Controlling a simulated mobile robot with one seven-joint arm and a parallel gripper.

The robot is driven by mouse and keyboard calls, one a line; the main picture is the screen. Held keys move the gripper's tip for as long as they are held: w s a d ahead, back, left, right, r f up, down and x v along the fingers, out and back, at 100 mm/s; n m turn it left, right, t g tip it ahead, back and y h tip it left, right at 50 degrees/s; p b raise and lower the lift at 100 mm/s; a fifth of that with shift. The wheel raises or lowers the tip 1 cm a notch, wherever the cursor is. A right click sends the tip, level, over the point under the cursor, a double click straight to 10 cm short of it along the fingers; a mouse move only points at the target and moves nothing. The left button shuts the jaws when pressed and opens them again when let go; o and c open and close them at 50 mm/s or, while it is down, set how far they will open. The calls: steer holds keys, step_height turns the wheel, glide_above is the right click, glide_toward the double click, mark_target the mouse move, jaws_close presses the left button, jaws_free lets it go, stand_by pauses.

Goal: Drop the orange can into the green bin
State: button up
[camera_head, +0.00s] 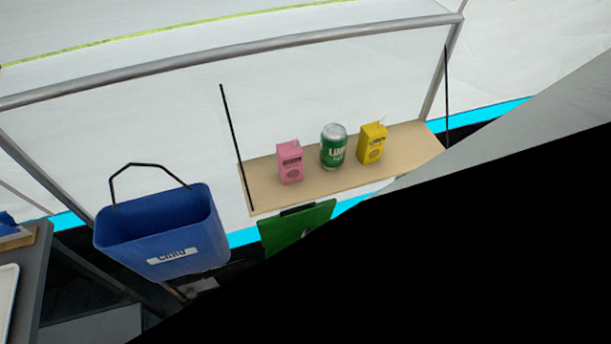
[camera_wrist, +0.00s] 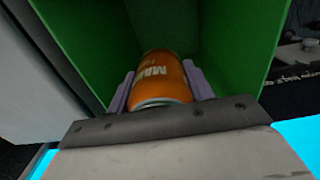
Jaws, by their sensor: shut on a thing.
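The orange can (camera_wrist: 164,78) is held between the two purple fingers of my gripper (camera_wrist: 161,88) in the wrist view. My gripper is shut on it. The can is in front of the opening of the green bin (camera_wrist: 232,35), with the bin's inner walls around and beyond it. I cannot tell how deep inside the rim it is. In the head view only a corner of the green bin (camera_head: 290,228) shows below the wooden shelf; a large dark shape hides the rest. My gripper and the orange can do not show in the head view.
The wooden shelf (camera_head: 225,195) holds a pink carton (camera_head: 290,162), a green can (camera_head: 333,148) and a yellow carton (camera_head: 371,143). A blue bin (camera_head: 160,235) with a dark handle is left of the green bin. A grey table edge (camera_head: 32,275) is at far left.

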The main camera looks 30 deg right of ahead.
steer(key=shift+f, duration=0.35)
steer(key=o, duration=1)
steer(key=shift+o, duration=0.2)
steer(key=shift+r, duration=0.15)
step_height(320, 180, up, 13)
steer(key=shift+w+f, duration=0.1)
steer(key=shift+r, duration=0.45)
